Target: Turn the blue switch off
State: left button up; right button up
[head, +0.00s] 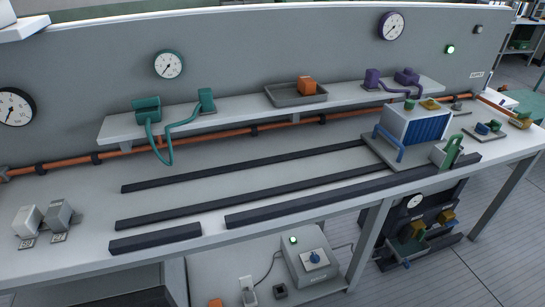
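A grey box (308,268) sits on a low surface below the bench front, in the lower middle of the head view. On its top is a blue knob-like switch (314,257) on a pale plate, and a small green light (293,239) glows at its back left. The switch is too small to read its setting. Another small blue part (483,128) sits on a plate at the bench's right end; I cannot tell if it is a switch. Neither of my grippers shows in the head view.
The bench (190,220) spans above, bearing dark rails (260,170), a blue-finned box (420,124) and two grey blocks (60,215). A bench leg (368,255) stands right of the grey box. A dark unit (415,235) stands farther right. A cable (268,268) lies left of the box.

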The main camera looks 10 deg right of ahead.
aim_at(315, 258)
jog(key=z, duration=1.2)
